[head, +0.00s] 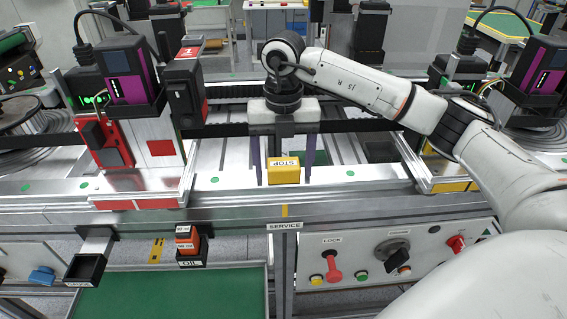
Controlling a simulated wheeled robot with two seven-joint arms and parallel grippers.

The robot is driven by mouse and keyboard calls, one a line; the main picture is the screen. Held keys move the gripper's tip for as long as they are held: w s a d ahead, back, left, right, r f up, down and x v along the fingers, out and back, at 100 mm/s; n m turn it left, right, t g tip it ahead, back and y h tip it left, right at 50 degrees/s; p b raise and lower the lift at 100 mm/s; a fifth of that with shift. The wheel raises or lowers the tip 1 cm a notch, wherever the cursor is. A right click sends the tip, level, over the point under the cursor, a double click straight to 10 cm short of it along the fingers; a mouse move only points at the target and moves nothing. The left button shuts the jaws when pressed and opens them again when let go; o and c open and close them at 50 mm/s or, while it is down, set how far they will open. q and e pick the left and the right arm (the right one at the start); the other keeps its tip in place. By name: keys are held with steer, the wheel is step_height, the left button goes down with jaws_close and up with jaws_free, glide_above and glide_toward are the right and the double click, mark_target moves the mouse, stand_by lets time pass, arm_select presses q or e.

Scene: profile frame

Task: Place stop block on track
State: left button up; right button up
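The yellow stop block (284,174), with a STOP label on its top, sits on the silver front rail of the machine (350,176), just above the SERVICE label. My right gripper (286,181) points down over the block. Its two purple fingers stand to the left and right of the block, with a narrow gap showing on each side, so it looks open. Whether the block is seated against anything on the rail cannot be told. My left gripper is not in view.
A red and white carriage (140,150) stands on the rail at the left. The rail beside the block is clear.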

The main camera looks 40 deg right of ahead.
mark_target(283, 163)
steer(key=shift+r, duration=0.25)
step_height(283, 163, up, 3)
steer(key=shift+f+p, duration=0.2)
steer(key=shift+p, duration=0.95)
step_height(283, 163, up, 9)
steer(key=shift+r, duration=0.15)
